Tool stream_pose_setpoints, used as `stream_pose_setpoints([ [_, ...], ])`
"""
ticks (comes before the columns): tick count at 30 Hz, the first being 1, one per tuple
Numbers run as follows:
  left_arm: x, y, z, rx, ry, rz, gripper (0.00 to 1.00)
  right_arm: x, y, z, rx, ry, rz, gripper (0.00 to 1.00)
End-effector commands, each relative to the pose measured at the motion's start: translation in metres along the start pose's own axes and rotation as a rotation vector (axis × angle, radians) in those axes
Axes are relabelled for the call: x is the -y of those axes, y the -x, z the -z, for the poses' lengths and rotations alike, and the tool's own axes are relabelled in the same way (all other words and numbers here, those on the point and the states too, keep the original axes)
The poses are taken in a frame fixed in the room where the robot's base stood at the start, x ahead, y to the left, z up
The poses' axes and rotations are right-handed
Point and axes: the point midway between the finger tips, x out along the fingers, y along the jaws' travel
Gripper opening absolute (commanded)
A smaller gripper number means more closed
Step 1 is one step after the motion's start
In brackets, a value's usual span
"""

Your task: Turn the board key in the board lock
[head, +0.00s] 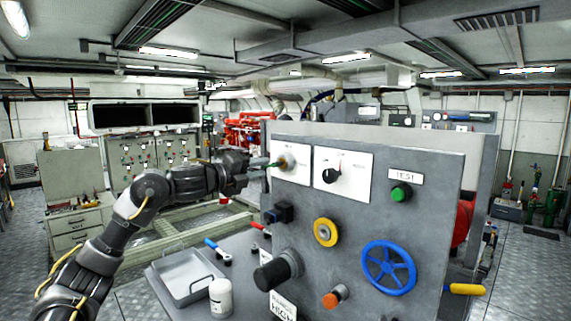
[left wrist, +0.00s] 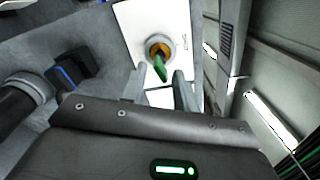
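The board lock (head: 287,161) is a round fitting on a white plate at the upper left of the grey board. It also shows in the left wrist view (left wrist: 155,42) with a brass-orange ring. The board key, with a green handle (left wrist: 160,68), is seated in the lock and sticks out toward my left gripper (left wrist: 164,88). In the wrist view the two fingers stand apart, with white plate visible between them, and the key's handle lies at the gap between the tips. In the head view my left gripper (head: 262,164) reaches the key from the left. My right gripper is not in view.
The board also carries a black selector knob (head: 331,175), a green TEST button (head: 401,192), a yellow ring (head: 325,232) and a blue handwheel (head: 389,267). A tray (head: 187,278) and a white canister (head: 221,298) stand on the bench below my left arm.

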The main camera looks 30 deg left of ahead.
Motion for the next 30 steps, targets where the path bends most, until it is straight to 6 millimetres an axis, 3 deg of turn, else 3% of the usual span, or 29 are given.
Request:
stream_pose_setpoints([
  [6,0.000,0.000,0.000,-0.001,0.407,0.001,0.30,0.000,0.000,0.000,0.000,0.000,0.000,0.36],
  [12,0.000,0.000,0.000,-0.001,0.636,0.000,0.30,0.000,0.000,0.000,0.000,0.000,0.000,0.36],
  [23,0.000,-0.001,0.000,0.000,0.660,0.000,0.30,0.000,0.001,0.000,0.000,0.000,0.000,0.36],
  [30,0.002,-0.014,-0.001,-0.001,0.660,0.000,0.30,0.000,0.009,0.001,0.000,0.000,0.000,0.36],
])
